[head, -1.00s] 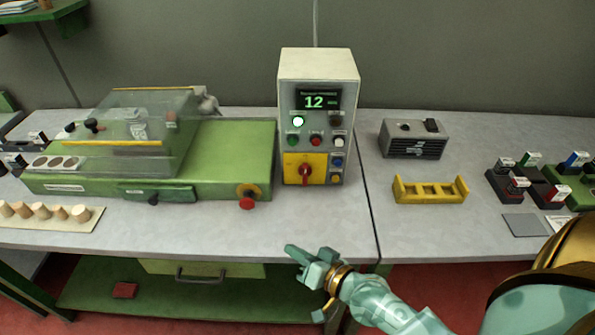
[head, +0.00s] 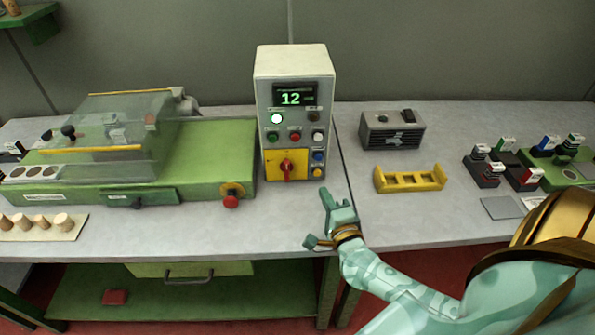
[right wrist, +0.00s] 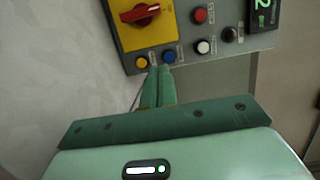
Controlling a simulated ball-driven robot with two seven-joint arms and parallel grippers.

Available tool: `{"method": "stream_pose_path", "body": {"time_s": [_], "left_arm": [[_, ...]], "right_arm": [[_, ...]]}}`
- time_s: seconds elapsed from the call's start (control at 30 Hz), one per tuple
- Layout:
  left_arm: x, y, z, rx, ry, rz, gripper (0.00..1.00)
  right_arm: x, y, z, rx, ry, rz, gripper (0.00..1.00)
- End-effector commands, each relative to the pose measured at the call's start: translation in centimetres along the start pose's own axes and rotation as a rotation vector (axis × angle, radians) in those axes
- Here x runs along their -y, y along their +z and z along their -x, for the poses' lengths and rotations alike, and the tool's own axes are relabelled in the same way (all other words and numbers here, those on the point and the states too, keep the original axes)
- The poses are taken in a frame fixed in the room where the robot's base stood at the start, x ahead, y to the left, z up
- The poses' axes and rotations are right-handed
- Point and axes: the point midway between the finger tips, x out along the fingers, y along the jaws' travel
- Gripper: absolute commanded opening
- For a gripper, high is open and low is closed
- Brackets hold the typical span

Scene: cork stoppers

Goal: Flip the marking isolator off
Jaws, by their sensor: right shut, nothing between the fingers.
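The marking isolator is a red rotary handle (head: 287,167) on a yellow plate (head: 272,172), low on the front of a pale grey control box (head: 292,62). In the head view the handle looks about upright. In the right wrist view the red handle (right wrist: 140,13) and yellow plate (right wrist: 152,43) show at the top, partly cut off. My right gripper (head: 325,193) is shut and empty, in front of the box and lower right of the handle, apart from it. In the right wrist view its fingertips (right wrist: 158,70) appear just below the blue and yellow buttons. My left gripper is not in view.
Several buttons and a green display reading 12 (head: 295,96) share the box front. A green machine with a clear cover (head: 210,160) stands left. A yellow rack (head: 410,180) and grey unit (head: 392,130) lie right. The bench front between is clear.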

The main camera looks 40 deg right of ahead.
Motion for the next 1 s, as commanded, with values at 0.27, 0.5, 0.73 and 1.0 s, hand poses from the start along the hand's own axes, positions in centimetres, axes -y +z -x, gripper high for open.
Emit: {"method": "stream_pose_path", "body": {"time_s": [0.27,0.5,0.73,1.0], "left_arm": [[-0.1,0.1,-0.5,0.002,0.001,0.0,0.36],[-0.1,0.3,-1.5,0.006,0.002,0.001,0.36],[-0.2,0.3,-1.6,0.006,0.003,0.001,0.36],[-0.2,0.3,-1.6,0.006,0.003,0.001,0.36]], "right_arm": [[0.0,0.0,-4.4,-0.001,-0.003,0.001,0.0],[-0.1,0.0,-9.5,0.0,-0.002,0.002,0.0],[0.0,3.0,-10.5,0.002,0.0,-0.001,0.0],[0.0,3.9,-10.7,0.001,0.0,0.002,0.0]]}}
